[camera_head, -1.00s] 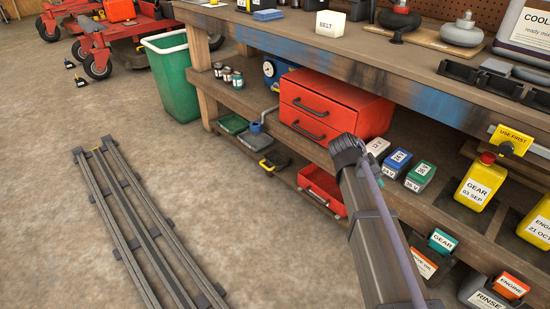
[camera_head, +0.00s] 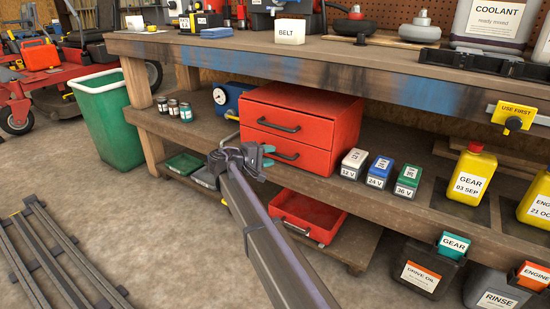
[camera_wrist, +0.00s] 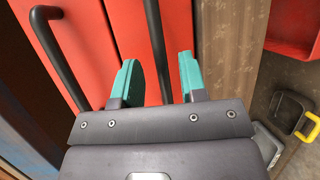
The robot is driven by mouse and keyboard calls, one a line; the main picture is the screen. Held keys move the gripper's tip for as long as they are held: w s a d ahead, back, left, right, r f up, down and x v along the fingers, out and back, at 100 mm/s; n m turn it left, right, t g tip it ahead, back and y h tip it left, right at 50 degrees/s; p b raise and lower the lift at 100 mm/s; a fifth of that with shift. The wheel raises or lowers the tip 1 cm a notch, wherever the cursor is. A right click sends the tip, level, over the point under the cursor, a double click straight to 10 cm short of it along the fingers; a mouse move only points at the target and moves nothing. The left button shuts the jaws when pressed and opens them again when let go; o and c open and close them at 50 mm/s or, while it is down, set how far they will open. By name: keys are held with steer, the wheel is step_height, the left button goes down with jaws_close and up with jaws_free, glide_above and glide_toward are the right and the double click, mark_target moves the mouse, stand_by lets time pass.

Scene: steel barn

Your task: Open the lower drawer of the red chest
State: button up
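The red chest (camera_head: 335,130) stands on the bench's lower shelf with both drawers shut. Its upper drawer handle (camera_head: 278,126) and lower drawer handle (camera_head: 281,153) are dark bars. My gripper (camera_head: 267,156) is in front of the lower drawer, at the left part of its handle. In the wrist view my gripper (camera_wrist: 158,72) is open, its teal fingers apart. The lower handle (camera_wrist: 156,40) appears between the fingers, with visible gaps on both sides. The upper handle (camera_wrist: 58,55) is left of the fingers. I cannot tell how deep the handle sits between them.
Three small battery boxes (camera_head: 380,171) stand right of the chest. A blue gauge box (camera_head: 229,98) is to its left. A red open bin (camera_head: 307,213) is below, on the bottom shelf. The bench top (camera_head: 360,62) overhangs the chest.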

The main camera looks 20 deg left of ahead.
mark_target(276, 154)
steer(key=x, duration=0.3)
steer(key=shift+w, duration=0.1)
steer(key=shift+c, duration=0.4)
jaws_close()
